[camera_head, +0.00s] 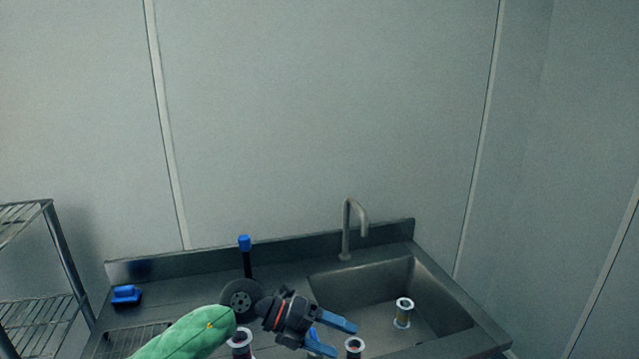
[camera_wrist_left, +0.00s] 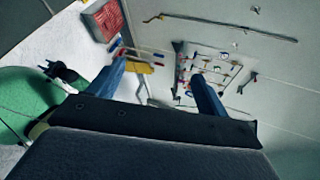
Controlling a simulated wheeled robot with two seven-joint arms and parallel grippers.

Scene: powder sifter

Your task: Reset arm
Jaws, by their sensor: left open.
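My left gripper (camera_head: 343,340) reaches in from the lower left on a green-sleeved arm and hangs over the left side of the sink (camera_head: 445,312). Its two blue fingers are apart with nothing between them. In the left wrist view the same gripper (camera_wrist_left: 158,70) shows its spread fingers against a wall with hanging tools. My right gripper is not in view. A white-rimmed cylinder (camera_head: 403,312) stands in the sink. Another white-rimmed cylinder (camera_head: 355,348) is close beside the fingers, cut by the bottom edge. A third (camera_head: 240,340) is partly hidden by my arm.
A faucet (camera_head: 347,230) rises behind the sink. A blue object (camera_head: 126,294) lies on the counter's left. A wire rack (camera_head: 40,310) is at far left. Above the counter is free room.

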